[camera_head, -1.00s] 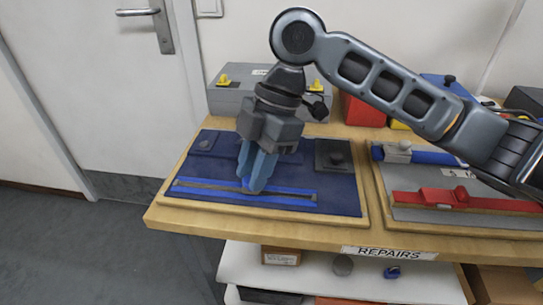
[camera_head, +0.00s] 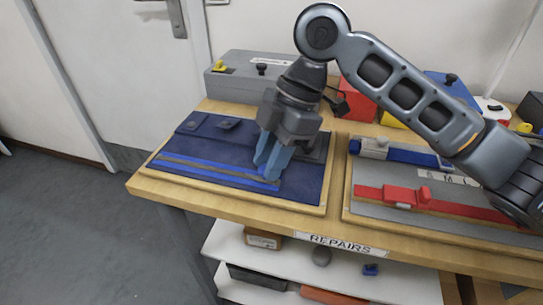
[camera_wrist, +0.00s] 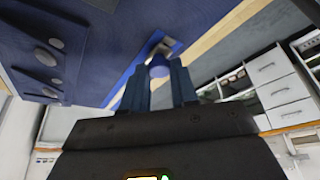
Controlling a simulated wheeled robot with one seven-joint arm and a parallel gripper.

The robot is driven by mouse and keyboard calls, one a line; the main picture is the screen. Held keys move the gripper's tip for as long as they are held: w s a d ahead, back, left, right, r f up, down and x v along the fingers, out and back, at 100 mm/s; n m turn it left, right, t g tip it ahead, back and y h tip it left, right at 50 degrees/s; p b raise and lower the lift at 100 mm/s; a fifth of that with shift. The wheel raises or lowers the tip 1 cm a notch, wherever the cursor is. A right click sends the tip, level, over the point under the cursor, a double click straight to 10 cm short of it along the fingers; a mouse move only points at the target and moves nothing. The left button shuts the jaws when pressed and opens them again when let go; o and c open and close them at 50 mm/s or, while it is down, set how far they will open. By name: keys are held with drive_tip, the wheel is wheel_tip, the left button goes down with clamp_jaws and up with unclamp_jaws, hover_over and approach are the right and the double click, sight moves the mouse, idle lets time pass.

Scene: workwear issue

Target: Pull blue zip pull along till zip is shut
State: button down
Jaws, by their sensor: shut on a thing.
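A dark blue fabric panel (camera_head: 300,190) lies on a wooden board on the bench. A brighter blue zip strip (camera_head: 205,175) runs along its front part, with a grey-brown line down its middle. My gripper (camera_head: 268,174) points down at the strip's right end, its blue fingers shut on the blue zip pull. The head view hides the pull behind the fingers. I cannot tell whether the zip is fully shut.
A second board to the right bears a red strip (camera_head: 460,205) with a red block. A grey box (camera_head: 240,80) stands behind the panel. Shelves (camera_head: 330,268) with small items lie below the bench edge. Open floor is at left.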

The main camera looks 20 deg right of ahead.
drive_tip(key=c, duration=0.9)
unclamp_jaws()
drive_tip(key=shift+d, duration=0.15)
drive_tip(key=shift+o, duration=0.2)
drive_tip(key=shift+r, duration=0.1)
drive_tip(key=v, duration=0.7)
drive_tip(key=shift+r, duration=0.3)
drive_tip(key=shift+s+d, duration=0.1)
